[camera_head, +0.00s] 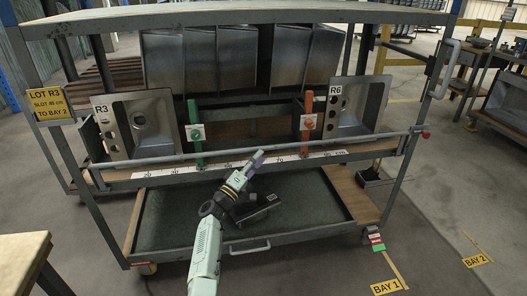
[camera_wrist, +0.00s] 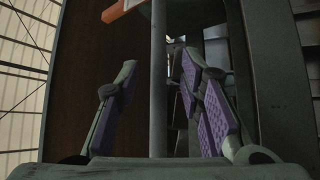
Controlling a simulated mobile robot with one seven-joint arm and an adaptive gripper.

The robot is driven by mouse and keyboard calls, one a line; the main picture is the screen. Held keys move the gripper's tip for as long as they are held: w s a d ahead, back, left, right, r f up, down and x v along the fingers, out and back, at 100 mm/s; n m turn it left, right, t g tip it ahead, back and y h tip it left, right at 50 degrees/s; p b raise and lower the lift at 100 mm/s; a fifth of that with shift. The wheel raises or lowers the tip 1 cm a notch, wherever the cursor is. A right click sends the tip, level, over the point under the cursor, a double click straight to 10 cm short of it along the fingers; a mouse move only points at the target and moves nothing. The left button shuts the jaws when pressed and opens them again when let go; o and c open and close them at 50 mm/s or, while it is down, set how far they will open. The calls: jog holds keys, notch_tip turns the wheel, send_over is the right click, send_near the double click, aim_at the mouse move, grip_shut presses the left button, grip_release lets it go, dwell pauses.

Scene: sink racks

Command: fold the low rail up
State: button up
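The low rail (camera_head: 365,138) is a thin grey bar running nearly level across the front of the rack cart, at the height of its middle shelf. It ends near a red knob (camera_head: 425,134) on the right upright. My gripper (camera_head: 256,161) is at the rail, near its middle. In the wrist view the rail (camera_wrist: 158,70) runs upright between the two spread, purple-padded fingers of my gripper (camera_wrist: 158,105). The fingers are open, with a gap on both sides of the bar. I cannot tell how deep the bar sits between them.
Sinks tagged R3 (camera_head: 147,126) and R6 (camera_head: 358,105) lean on the middle shelf behind the rail. A green post (camera_head: 195,134) and an orange post (camera_head: 305,125) stand close behind it. A lower tray (camera_head: 175,215) lies below. A bench corner (camera_head: 22,258) is at front left.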

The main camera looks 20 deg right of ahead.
jog(key=v, duration=0.6)
jog(key=shift+s+a+f, duration=0.2)
jog(key=shift+a, duration=0.05)
jog(key=shift+a, duration=0.1)
